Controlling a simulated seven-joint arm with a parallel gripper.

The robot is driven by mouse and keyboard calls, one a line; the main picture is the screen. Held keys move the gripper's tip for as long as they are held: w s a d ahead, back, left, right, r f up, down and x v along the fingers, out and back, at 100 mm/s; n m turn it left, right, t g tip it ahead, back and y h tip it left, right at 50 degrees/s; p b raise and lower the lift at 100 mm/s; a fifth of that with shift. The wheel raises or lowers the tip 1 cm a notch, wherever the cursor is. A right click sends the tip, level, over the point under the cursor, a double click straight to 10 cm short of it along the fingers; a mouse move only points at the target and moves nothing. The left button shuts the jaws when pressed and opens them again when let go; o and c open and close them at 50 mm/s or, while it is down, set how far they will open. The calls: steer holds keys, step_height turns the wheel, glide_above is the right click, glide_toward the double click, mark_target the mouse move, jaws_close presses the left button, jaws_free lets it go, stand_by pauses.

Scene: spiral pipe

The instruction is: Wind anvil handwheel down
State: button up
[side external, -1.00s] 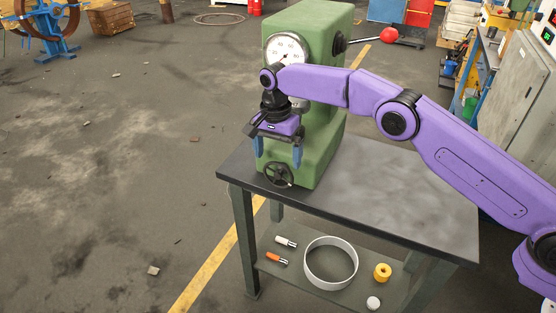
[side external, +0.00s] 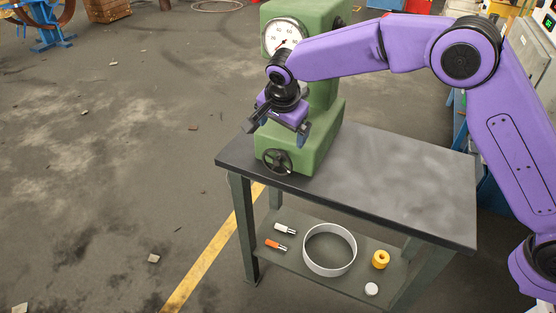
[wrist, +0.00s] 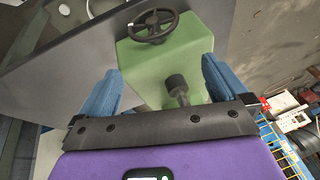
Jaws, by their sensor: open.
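The anvil handwheel (side external: 277,161) is a small black spoked wheel low on the front of the green press-like machine (side external: 318,140). It also shows at the top of the wrist view (wrist: 153,26), in front of the green base. My gripper (side external: 280,128) hangs above the handwheel, apart from it, with its blue fingers spread and nothing between them. In the wrist view my gripper (wrist: 162,70) straddles the green base in the picture, with the handwheel beyond the fingertips. A dark round stub on a post (wrist: 178,88), perhaps the anvil, shows between the fingers.
The machine stands on a dark-topped bench (side external: 400,180), clear on its right side. The lower shelf holds a pale ring (side external: 329,250), a yellow part (side external: 380,259), a white puck (side external: 371,289) and two small handled items. A dial gauge (side external: 283,37) sits above my gripper.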

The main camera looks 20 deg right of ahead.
mark_target(279, 160)
steer(key=s+r+t+y, duration=0.1)
steer(key=s+r+t, duration=0.1)
steer(key=s, duration=0.5)
steer(key=shift+n, duration=0.3)
steer(key=x, duration=1.7)
steer(key=shift+w+a, duration=0.2)
steer(key=shift+a, duration=0.2)
steer(key=c, duration=0.7)
